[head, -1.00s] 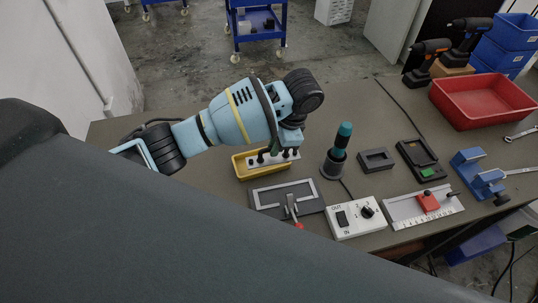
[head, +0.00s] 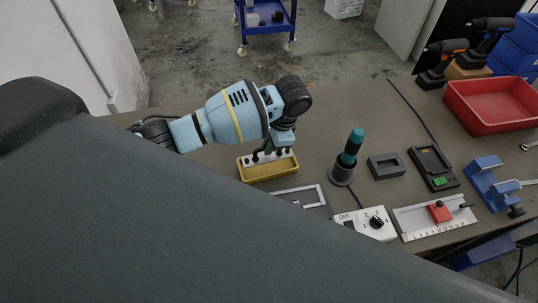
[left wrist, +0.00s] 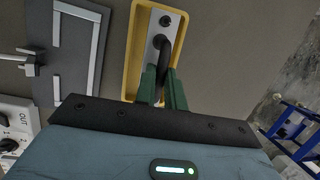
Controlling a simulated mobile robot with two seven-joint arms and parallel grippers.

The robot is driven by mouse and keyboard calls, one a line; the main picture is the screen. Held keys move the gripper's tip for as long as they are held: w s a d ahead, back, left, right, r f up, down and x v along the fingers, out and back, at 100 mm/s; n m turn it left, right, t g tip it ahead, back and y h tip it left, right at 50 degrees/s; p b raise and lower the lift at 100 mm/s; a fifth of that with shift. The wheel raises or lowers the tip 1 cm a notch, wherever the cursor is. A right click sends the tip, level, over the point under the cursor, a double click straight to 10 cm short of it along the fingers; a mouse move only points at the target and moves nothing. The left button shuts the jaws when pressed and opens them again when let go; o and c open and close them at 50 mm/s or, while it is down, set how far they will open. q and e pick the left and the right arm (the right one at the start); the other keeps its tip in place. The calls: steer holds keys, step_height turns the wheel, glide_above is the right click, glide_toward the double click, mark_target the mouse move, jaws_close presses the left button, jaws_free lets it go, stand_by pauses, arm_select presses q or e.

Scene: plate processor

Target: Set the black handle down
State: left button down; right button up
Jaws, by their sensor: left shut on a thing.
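My left gripper (head: 273,146) points down over the yellow tray (head: 268,173) on the bench. In the left wrist view its green fingers (left wrist: 162,88) are shut on the black handle (left wrist: 164,52). The handle stands on a light grey plate (left wrist: 152,50) with dark bolt heads. The plate lies over or within the yellow tray, which also shows in the left wrist view (left wrist: 133,50); whether it rests on the tray floor I cannot tell. In the head view the fingers hide most of the handle. My right gripper is not in view.
A grey frame fixture (head: 318,203) lies close to the tray. A teal-handled tool (head: 353,147) stands in a holder to the right, near a white switch box (head: 377,222). A red bin (head: 490,117) is farther right. The bench behind the tray is clear.

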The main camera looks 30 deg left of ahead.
mark_target(269, 157)
arm_select(q)
steer(key=shift+f+b, duration=0.35)
steer(key=shift+f, duration=2.1)
steer(key=shift+f, duration=0.15)
steer(key=c, duration=1.5)
jaws_free()
steer(key=shift+p+v, duration=0.35)
steer(key=shift+v, duration=5.8)
steer(key=shift+f, duration=0.1)
